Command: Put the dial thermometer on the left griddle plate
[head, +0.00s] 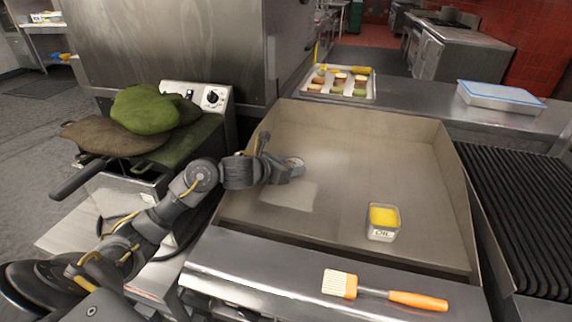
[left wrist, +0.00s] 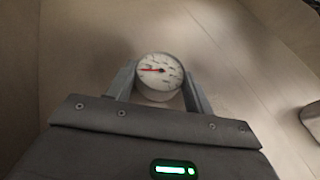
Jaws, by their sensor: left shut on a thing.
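The dial thermometer (head: 296,162) has a round white face with a red needle. It also shows in the left wrist view (left wrist: 160,71), face toward the camera, between the two fingers. My left gripper (head: 287,170) is shut on it, over the left part of the flat steel griddle plate (head: 335,207). In the left wrist view, the fingers (left wrist: 158,88) sit on either side of the dial. I cannot tell whether the thermometer touches the plate. My right gripper is not in view.
An oil container (head: 382,223) stands at the griddle's front right. A brush (head: 385,291) with an orange handle lies on the front ledge. Raised walls border the plate. A food tray (head: 338,84) is behind, a ribbed grill (head: 520,205) right. The plate's middle is clear.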

